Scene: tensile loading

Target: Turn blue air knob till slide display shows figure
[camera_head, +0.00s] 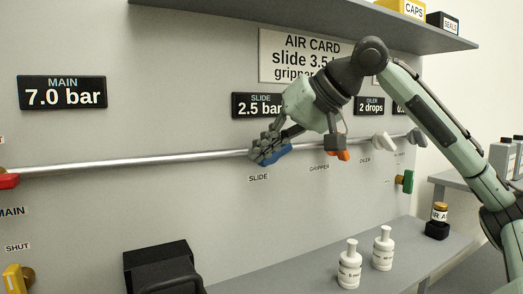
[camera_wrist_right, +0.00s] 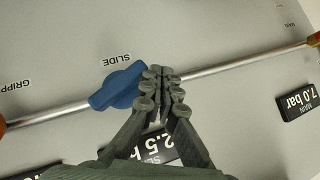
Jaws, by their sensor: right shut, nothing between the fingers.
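The blue air knob (camera_head: 280,156) sits on the pipe above the SLIDE label, partly hidden by my right gripper (camera_head: 263,147). In the right wrist view the blue knob (camera_wrist_right: 115,89) lies at a slant across the pipe. My right gripper (camera_wrist_right: 163,88) is shut and empty there, its fingertips close beside one end of the knob; I cannot tell if they touch it. The slide display (camera_head: 257,105) reads 2.5 bar, its right edge covered by my gripper. The air card (camera_head: 298,48) shows "slide 3.5", and its gripper line is partly hidden. My left gripper is not in view.
The pipe (camera_head: 130,163) runs along the panel. An orange knob (camera_head: 340,156) and a pale knob (camera_head: 384,141) lie to the right. The main display (camera_head: 63,92) reads 7.0 bar. White bottles (camera_head: 349,266) stand on the lower bench; a shelf (camera_head: 310,14) overhangs above.

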